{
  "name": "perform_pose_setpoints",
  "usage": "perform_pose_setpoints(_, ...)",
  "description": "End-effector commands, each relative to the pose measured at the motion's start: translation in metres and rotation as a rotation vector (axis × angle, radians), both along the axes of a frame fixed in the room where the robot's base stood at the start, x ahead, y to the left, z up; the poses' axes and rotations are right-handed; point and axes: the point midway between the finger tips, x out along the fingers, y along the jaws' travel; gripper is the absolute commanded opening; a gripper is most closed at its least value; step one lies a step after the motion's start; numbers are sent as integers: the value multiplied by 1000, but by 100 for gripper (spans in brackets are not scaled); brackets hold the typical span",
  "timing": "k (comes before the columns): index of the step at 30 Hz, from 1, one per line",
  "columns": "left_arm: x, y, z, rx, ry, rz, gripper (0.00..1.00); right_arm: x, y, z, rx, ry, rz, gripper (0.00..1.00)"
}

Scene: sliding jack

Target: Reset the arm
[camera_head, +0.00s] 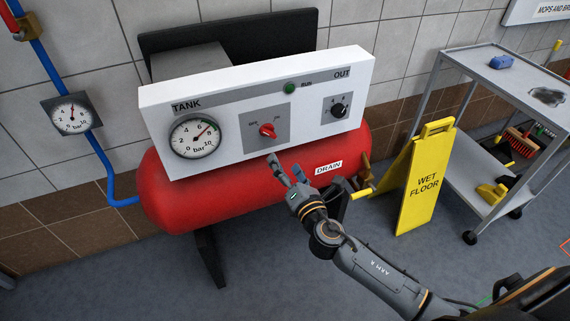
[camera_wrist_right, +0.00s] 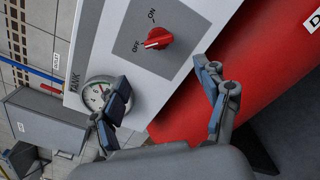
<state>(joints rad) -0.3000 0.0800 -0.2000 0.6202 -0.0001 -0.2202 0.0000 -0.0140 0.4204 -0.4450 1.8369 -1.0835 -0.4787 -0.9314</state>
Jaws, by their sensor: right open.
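My right arm (camera_head: 375,272) reaches in from the lower right in the head view. My right gripper (camera_head: 285,170) is open and empty in front of the compressor panel, just below the red ON/OFF knob (camera_head: 267,130). In the right wrist view the two fingers of the right gripper (camera_wrist_right: 168,100) stand apart, with the red knob (camera_wrist_right: 158,38) beyond them and not between their pads. The knob's pointer is toward OFF in that view. My left gripper is not in view.
The white panel (camera_head: 240,85) sits on a red tank (camera_head: 225,200) and has a tank gauge (camera_head: 195,136), a green lamp (camera_head: 290,88) and a black OUT knob (camera_head: 338,110). A yellow wet floor sign (camera_head: 418,180) and a grey cart (camera_head: 490,60) stand to the right.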

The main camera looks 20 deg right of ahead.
Motion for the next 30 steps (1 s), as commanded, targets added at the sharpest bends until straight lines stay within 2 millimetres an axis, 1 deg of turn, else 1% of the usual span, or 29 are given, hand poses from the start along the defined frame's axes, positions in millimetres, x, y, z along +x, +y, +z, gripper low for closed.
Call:
perform_pose_setpoints(7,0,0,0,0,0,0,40,0,-1,-3,5,7,-1,75)
perform_pose_setpoints(8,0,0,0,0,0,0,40,0,-1,-7,12,14,-3,75)
perform_pose_setpoints(10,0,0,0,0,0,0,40,0,-5,-25,48,54,-12,75)
perform_pose_setpoints(11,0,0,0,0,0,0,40,-1,-7,-37,73,81,-19,75)
perform_pose_setpoints(14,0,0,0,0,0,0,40,-8,-19,-94,200,204,-62,75)
perform_pose_setpoints(15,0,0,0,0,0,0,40,-14,-25,-123,266,264,-89,75)
perform_pose_setpoints(16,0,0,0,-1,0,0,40,-20,-28,-145,321,310,-111,75)
perform_pose_setpoints(17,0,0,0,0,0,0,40,-28,-32,-167,376,356,-136,75)
perform_pose_setpoints(18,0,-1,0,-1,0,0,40,-39,-38,-196,449,414,-176,75)
perform_pose_setpoints(20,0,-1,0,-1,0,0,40,-59,-44,-237,560,497,-237,75)
perform_pose_setpoints(21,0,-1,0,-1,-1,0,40,-74,-48,-264,633,548,-283,75)
perform_pose_setpoints(23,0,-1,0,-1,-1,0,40,-100,-53,-302,743,620,-361,75)
perform_pose_setpoints(24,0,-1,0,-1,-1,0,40,-119,-55,-327,816,666,-416,75)
perform_pose_setpoints(26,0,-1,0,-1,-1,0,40,-150,-59,-361,923,726,-507,75)
perform_pose_setpoints(27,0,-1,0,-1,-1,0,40,-172,-60,-382,994,762,-570,75)
perform_pose_setpoints(29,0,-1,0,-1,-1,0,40,-208,-61,-412,1096,810,-673,75)
perform_pose_setpoints(30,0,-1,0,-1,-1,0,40,-233,-60,-431,1164,838,-748,75)
